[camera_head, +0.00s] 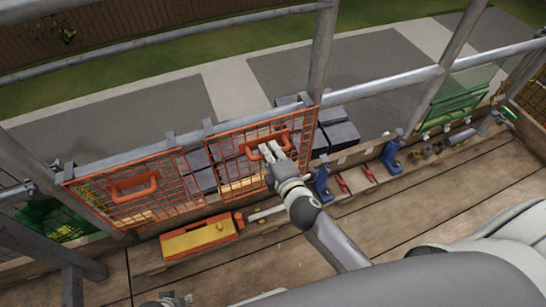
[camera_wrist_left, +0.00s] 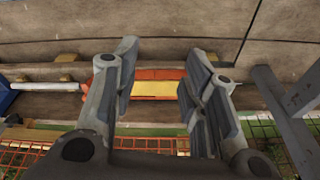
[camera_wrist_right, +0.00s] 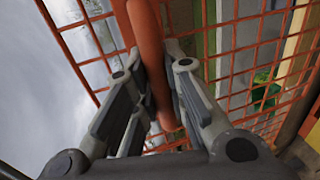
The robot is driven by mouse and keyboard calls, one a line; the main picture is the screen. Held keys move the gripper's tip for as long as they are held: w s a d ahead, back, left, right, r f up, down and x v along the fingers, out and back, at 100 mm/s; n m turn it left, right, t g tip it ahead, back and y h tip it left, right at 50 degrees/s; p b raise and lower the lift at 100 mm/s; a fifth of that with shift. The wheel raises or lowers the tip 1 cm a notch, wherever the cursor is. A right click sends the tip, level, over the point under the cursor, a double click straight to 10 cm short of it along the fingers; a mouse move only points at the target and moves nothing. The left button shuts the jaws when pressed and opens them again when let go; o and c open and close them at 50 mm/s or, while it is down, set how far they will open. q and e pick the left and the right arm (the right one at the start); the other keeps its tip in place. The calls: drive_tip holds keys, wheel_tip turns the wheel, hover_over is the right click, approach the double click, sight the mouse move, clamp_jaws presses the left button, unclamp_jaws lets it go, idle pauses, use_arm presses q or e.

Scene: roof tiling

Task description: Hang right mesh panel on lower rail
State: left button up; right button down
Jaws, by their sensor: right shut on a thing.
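The right mesh panel (camera_head: 232,172) is an orange grid frame with a D-shaped handle, upright in the head view. Its top edge lies along the grey lower rail (camera_head: 385,88), with grey hooks at both top corners. I cannot tell whether the hooks bear on the rail. My right gripper (camera_head: 272,150) is shut on the panel's orange handle (camera_wrist_right: 142,30). A similar left mesh panel (camera_head: 110,206) stands beside it along the same rail. My left gripper (camera_wrist_left: 160,62) is open and empty; only its edge shows at the bottom of the head view.
A yellow and orange level-like tool (camera_head: 198,238) lies on the plank deck (camera_head: 400,215) below the panels. Blue clamps (camera_head: 391,157) and red-handled tools (camera_head: 343,183) sit along the deck edge. A green rack (camera_head: 455,110) is at right. Grey posts (camera_head: 322,50) cross the rail.

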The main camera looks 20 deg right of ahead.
sight(264, 142)
drive_tip(key=x, duration=0.3)
drive_tip(key=shift+w+r, duration=0.1)
drive_tip(key=shift+r, duration=0.3)
drive_tip(key=shift+w, duration=0.25)
use_arm(q)
wheel_tip(264, 142, up, 13)
drive_tip(key=w+b, duration=0.1)
drive_tip(key=b, duration=0.2)
drive_tip(key=shift+f+t+b, duration=0.15)
drive_tip(key=shift+t+b, duration=0.15)
drive_tip(key=shift+t, duration=0.1)
use_arm(e)
drive_tip(key=shift+f, duration=2.05)
drive_tip(key=c, duration=1.4)
unclamp_jaws()
drive_tip(key=shift+s, duration=0.1)
